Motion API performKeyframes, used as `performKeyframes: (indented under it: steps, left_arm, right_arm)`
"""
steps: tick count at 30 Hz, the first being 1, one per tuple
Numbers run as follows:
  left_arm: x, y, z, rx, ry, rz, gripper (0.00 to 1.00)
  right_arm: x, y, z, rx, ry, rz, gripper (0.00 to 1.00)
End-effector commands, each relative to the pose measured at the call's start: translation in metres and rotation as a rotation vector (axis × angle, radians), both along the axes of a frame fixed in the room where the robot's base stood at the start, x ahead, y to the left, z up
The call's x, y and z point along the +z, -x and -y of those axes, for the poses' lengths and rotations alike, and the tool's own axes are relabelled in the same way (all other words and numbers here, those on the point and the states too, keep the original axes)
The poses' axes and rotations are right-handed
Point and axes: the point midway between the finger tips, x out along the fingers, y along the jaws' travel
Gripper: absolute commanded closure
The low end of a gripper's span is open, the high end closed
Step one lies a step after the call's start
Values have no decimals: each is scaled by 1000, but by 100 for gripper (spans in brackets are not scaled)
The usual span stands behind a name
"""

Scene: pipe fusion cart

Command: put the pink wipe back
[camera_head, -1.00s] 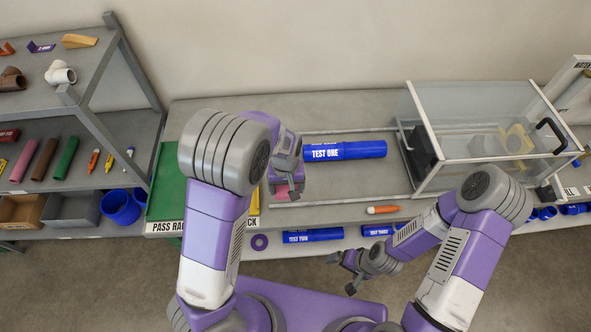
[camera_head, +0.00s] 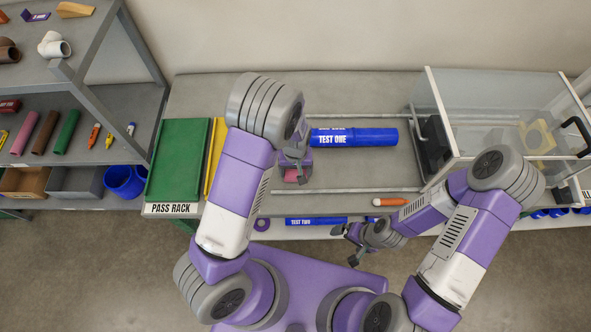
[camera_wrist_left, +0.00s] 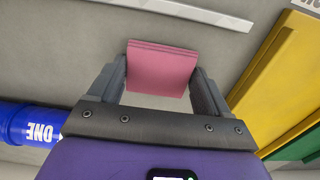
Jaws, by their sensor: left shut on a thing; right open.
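The pink wipe (camera_wrist_left: 160,68) is a flat, folded square held between the two fingers of my left gripper (camera_wrist_left: 162,85) in the left wrist view. In the head view my left gripper (camera_head: 297,176) is over the grey bench, just left of the blue TEST ONE pipe, with a bit of pink showing at its tips. Much of the wipe is hidden there by the gripper. My right gripper (camera_head: 345,245) is open and empty, low in front of the bench edge.
The blue TEST ONE pipe (camera_head: 375,137) lies on the bench between rails. A green PASS RACK tray (camera_head: 180,160) and yellow tray (camera_head: 214,150) are to the left. A clear-walled box (camera_head: 490,110) stands right. An orange marker (camera_head: 388,202) lies near the front edge.

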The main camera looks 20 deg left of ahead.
Motion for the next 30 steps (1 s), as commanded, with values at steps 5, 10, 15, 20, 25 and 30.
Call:
performKeyframes:
  steps: [5,10,15,20,25,30]
  left_arm:
    - [-5,0,0,-1,1,0,50]
    - [-7,0,0,-1,1,0,50]
    - [-9,0,0,0,1,0,8]
    - [-9,0,0,0,1,0,0]
    - [-6,0,0,-1,1,0,0]
    - [15,-1,1,-1,1,6,0]
  right_arm:
    - [0,0,0,0,0,0,0]
    - [-2,0,0,0,0,0,0]
    - [-3,0,0,0,0,0,0]
    - [-3,0,0,0,0,0,0]
    - [-1,0,0,0,0,0,0]
    - [2,0,0,0,0,0,0]
